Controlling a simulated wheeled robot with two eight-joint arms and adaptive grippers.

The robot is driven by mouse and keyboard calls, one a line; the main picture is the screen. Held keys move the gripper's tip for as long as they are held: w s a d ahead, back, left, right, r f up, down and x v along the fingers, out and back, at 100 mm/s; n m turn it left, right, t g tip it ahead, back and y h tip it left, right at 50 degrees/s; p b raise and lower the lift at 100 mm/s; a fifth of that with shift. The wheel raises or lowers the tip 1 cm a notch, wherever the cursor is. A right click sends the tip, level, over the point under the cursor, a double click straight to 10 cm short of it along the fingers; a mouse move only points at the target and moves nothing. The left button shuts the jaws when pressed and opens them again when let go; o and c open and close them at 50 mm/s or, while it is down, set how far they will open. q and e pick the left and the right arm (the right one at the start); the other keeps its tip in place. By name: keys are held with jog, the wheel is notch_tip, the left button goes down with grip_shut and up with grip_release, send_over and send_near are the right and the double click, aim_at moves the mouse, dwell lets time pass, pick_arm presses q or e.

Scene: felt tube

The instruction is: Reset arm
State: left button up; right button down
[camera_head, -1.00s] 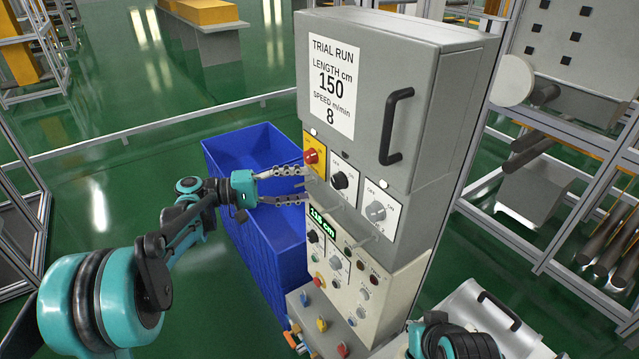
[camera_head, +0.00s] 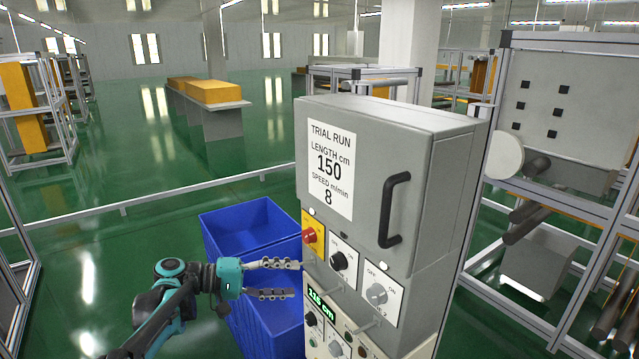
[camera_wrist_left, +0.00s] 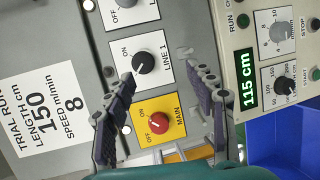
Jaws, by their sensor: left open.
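My left gripper (camera_head: 295,279) is open and empty in front of the grey control cabinet (camera_head: 415,130), at its left edge. Its fingers point at the panel, below the red MAIN switch (camera_head: 309,235) on its yellow plate. In the left wrist view the two fingers (camera_wrist_left: 160,80) are spread apart, with the black LINE 1 knob (camera_wrist_left: 143,62) and the MAIN switch (camera_wrist_left: 156,122) between or behind them. Nothing is between the fingertips. A green display (camera_wrist_left: 247,78) reads 115 cm. My right gripper is out of view.
A blue bin (camera_head: 225,255) stands on the floor behind and below my left gripper. Metal frames stand at both sides. Green floor is open to the left.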

pick_arm(q)
jog(key=s+d+f+y+b, duration=0.25)
jog(key=s+f+y, duration=0.55)
jog(key=s, duration=0.4)
jog(key=s+a+f+m+t+y+b, duration=0.2)
jog(key=s+a+f+m+y, duration=0.1)
jog(key=s+a+f+y, duration=0.4)
jog(key=s+a+f, duration=0.3)
jog(key=s+f, duration=0.1)
jog(key=s, duration=0.1)
jog(key=shift+s+f+m+t+b, duration=0.2)
jog(key=shift+m+t+b, duration=0.1)
jog(key=shift+t+b, duration=0.1)
